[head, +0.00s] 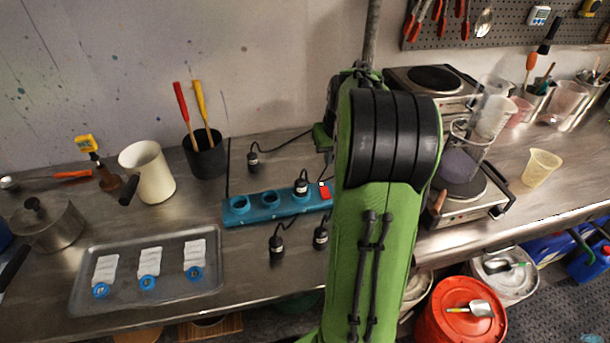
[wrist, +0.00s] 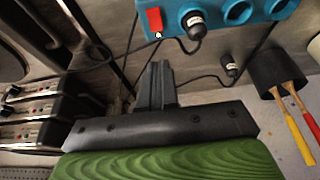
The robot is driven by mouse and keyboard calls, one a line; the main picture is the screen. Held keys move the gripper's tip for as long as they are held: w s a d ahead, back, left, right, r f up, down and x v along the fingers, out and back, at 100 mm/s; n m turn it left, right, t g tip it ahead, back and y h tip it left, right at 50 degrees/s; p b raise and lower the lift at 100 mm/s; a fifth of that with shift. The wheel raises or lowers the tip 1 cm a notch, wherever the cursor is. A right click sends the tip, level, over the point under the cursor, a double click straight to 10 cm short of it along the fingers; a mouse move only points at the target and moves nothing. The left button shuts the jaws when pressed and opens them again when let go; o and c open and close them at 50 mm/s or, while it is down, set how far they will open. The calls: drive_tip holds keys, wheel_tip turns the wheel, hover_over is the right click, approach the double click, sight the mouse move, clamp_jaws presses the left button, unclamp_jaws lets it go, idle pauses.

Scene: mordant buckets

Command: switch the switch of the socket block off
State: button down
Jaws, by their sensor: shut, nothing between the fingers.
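The blue socket block (head: 285,205) lies on the steel bench just left of my green arm in the head view. A black plug (head: 301,187) sits in its right-hand socket; two other sockets are empty. The red switch (head: 325,192) is at the block's right end. My arm hides the gripper in the head view.
Loose black plugs (head: 277,247) with cords lie around the block. A black pot with red and yellow handled tools (head: 205,158) stands behind it. A steel tray (head: 212,272) is at left; hotplates (head: 465,212) stand right of my arm.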

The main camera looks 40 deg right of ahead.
sight(324, 190)
drive_tip(key=b+x, duration=0.1)
drive_tip(key=x, duration=0.7)
drive_tip(key=s+b+x, duration=0.1)
drive_tip(key=x, duration=0.4)
drive_tip(key=shift+f+b, duration=0.25)
drive_tip(key=shift+b, duration=0.05)
drive_tip(key=shift+f, duration=0.2)
drive_tip(key=shift+f, duration=0.1)
drive_tip(key=shift+f, duration=0.2)
drive_tip(key=shift+s+a, duration=0.1)
drive_tip(key=shift+s, duration=0.05)
